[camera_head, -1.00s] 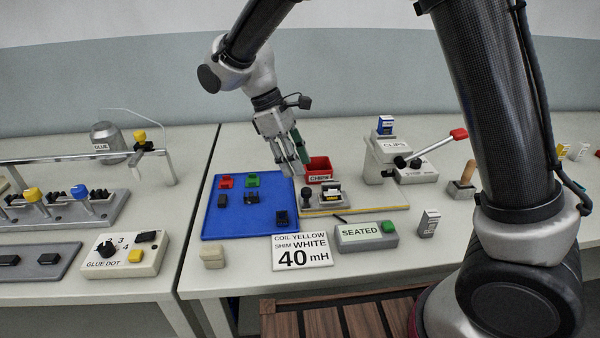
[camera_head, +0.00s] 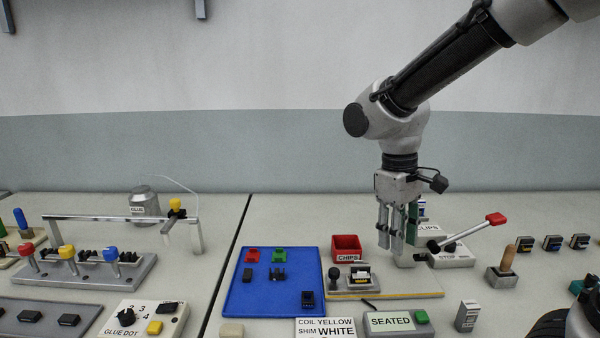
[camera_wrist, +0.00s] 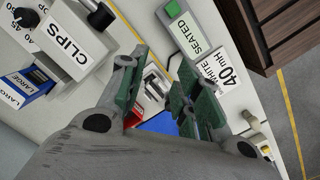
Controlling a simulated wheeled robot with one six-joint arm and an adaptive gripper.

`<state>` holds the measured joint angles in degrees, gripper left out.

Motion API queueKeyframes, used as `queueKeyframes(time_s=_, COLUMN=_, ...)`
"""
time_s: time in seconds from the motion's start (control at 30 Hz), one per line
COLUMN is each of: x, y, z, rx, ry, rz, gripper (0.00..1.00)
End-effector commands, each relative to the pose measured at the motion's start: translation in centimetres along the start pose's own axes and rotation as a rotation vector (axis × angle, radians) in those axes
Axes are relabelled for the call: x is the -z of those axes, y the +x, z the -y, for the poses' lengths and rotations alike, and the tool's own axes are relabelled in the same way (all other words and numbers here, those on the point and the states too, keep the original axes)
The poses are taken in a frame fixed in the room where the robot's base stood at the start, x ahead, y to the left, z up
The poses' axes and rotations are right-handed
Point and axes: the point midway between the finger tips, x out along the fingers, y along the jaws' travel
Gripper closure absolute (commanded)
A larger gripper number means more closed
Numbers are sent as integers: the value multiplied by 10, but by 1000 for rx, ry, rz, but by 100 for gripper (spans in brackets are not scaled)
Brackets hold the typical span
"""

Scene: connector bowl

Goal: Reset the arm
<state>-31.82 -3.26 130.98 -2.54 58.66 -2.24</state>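My gripper (camera_head: 393,248) hangs pointing down above the right part of the table, just right of the red CHIPS bin (camera_head: 346,249). In the wrist view my gripper (camera_wrist: 158,72) shows its two green-padded fingers apart, with a gap between them and nothing held there. The upper arm reaches in from the top right. The fingers overlap the clips station (camera_head: 428,229) in the head view and partly hide it. I cannot tell the exact height of the fingertips over the table.
A blue mat (camera_head: 263,297) with red, green and black parts lies left of the bin. A small fixture on a yellow-edged board (camera_head: 405,289) stands below the gripper. A red-handled lever (camera_head: 494,219) and a wooden-handled tool (camera_head: 509,257) are to the right. The SEATED box (camera_head: 391,322) is in front.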

Motion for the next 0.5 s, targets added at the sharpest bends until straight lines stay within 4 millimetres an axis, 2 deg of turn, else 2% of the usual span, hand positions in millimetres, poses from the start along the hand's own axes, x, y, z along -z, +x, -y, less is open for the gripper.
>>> queueKeyframes(time_s=0.03, x=-25, y=-9, z=-14, rx=10, ry=78, rz=-53, gripper=67)
queueKeyframes(time_s=0.1, x=-56, y=-16, z=-29, rx=20, ry=177, rz=-121, gripper=67)
queueKeyframes(time_s=0.3, x=-138, y=-30, z=-56, rx=12, ry=423, rz=-307, gripper=67)
queueKeyframes(time_s=0.4, x=-166, y=-37, z=-63, rx=-10, ry=514, rz=-381, gripper=67)
queueKeyframes(time_s=0.5, x=-183, y=-48, z=-70, rx=-36, ry=582, rz=-444, gripper=67)
